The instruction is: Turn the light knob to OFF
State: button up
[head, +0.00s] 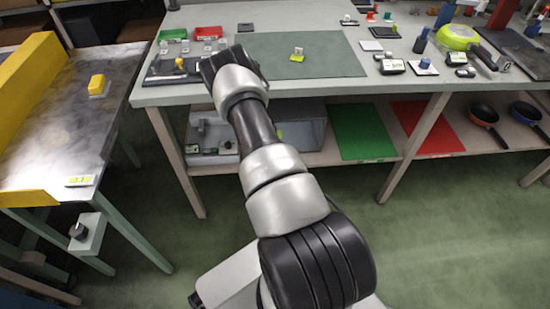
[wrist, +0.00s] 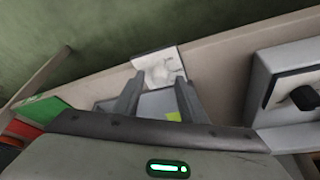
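My gripper (wrist: 160,82) shows in the wrist view with its two fingers apart and nothing between them. A white plate with a pale, blurred fitting (wrist: 160,66) lies beyond the fingertips, on the pale shelf edge. A black knob (wrist: 304,97) on a white plate and grey box stands to the right of the fingers, apart from them. In the head view my arm's end is at the table's front left, and the fingers are hidden. Another dark knob (head: 77,231) sits on a bracket by the left conveyor. No label or setting is readable, so I cannot tell which is the light knob.
The floor in front is clear.

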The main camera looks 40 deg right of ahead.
grip_shut()
jog(key=n, duration=0.1)
jog(key=n+t, duration=0.1)
jog(key=n, duration=0.1)
jog(key=shift+s+d+y, duration=0.15)
jog(key=shift+s+y, duration=0.05)
jog(key=shift+y, duration=0.2)
jog(key=n, duration=0.2)
jog(key=n+t+y+b, duration=0.1)
jog(key=n, duration=0.2)
jog(key=shift+d, duration=0.2)
jog(key=n+y+b, duration=0.1)
jog(key=n, duration=0.2)
jog(key=shift+d+y, duration=0.1)
jog(key=shift+y, duration=0.3)
jog(key=shift+n+y, duration=0.6)
jog(key=shift+n, duration=1.3)
